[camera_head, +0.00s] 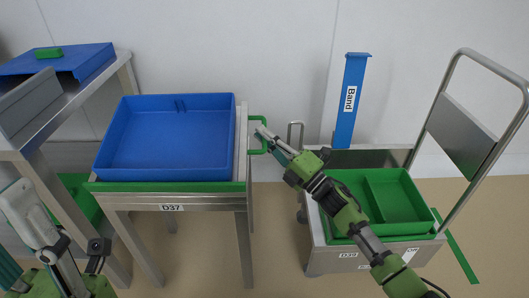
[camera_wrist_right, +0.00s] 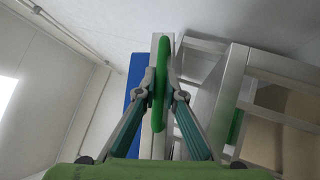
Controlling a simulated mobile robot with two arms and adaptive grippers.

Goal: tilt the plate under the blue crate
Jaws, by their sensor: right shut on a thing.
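The blue crate (camera_head: 170,140) is empty and rests on a green-edged plate (camera_head: 165,187) on top of the metal table labelled D37. The plate looks level with the table top. A green handle (camera_head: 258,119) sticks out at the plate's right side. My right gripper (camera_head: 266,138) is shut on this handle. In the right wrist view, the fingers (camera_wrist_right: 160,97) close on both sides of the green handle (camera_wrist_right: 160,60), with blue behind. My left gripper (camera_head: 30,215) is partly in view at the lower left, away from the crate; its jaw opening is unclear.
A metal bench (camera_head: 60,95) with a blue container (camera_head: 85,62) and a small green block (camera_head: 48,52) stands at left.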

